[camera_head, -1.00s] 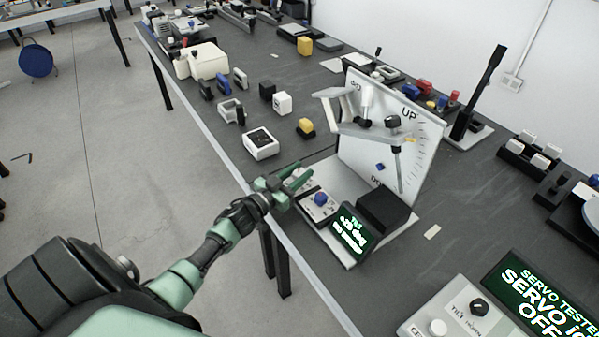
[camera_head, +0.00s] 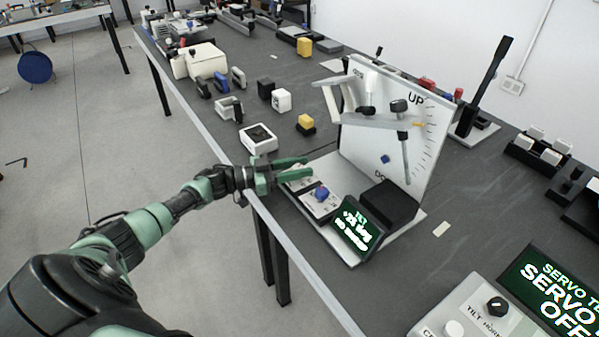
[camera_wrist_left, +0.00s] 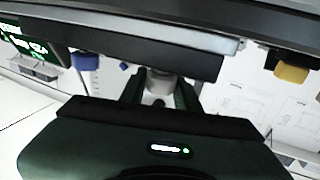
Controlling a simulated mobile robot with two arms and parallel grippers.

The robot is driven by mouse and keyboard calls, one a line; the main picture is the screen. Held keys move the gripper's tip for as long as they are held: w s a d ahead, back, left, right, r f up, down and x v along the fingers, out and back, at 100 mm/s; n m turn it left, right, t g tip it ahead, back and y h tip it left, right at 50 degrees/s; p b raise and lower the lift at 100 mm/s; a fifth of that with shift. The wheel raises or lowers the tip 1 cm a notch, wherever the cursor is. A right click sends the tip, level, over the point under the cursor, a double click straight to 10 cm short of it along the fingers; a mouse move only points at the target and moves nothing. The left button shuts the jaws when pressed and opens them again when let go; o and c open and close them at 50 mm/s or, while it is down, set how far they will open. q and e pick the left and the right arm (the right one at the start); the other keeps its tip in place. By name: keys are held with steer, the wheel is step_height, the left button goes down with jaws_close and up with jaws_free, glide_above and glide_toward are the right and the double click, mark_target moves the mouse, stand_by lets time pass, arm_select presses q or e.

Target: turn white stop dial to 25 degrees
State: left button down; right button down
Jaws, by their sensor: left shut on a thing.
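The white stop dial (camera_wrist_left: 157,87) shows in the left wrist view as a pale round knob between two dark fingers. My left gripper (camera_head: 296,175) is shut on it at the left end of the tilt rig's control strip (camera_head: 310,205). In the head view the fingers mostly hide the dial, so its angle cannot be read. A blue knob (camera_head: 322,194) sits just right of the fingers; it also shows in the left wrist view (camera_wrist_left: 87,61). The rig's green-lettered display (camera_head: 356,226) shows a tilt reading in degrees, too blurred to read surely. My right gripper is not in view.
The upright scale board (camera_head: 425,165) with its linkage stands behind the strip, and a black block (camera_head: 389,203) beside the display. A white box (camera_head: 259,139) lies close behind my gripper. A servo tester (camera_head: 470,312) is at lower right.

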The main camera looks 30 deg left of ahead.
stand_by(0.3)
arm_select(q)
steer(key=c, duration=1.1)
jaws_free()
steer(key=shift+o, duration=0.2)
steer(key=shift+s+a, duration=0.1)
steer(key=v, duration=0.6)
steer(key=shift+s+a+f+b, duration=0.1)
steer(key=shift+a+b, duration=0.05)
steer(key=shift+b, duration=0.15)
steer(key=shift+s+a, duration=0.4)
steer(key=shift+s, duration=0.1)
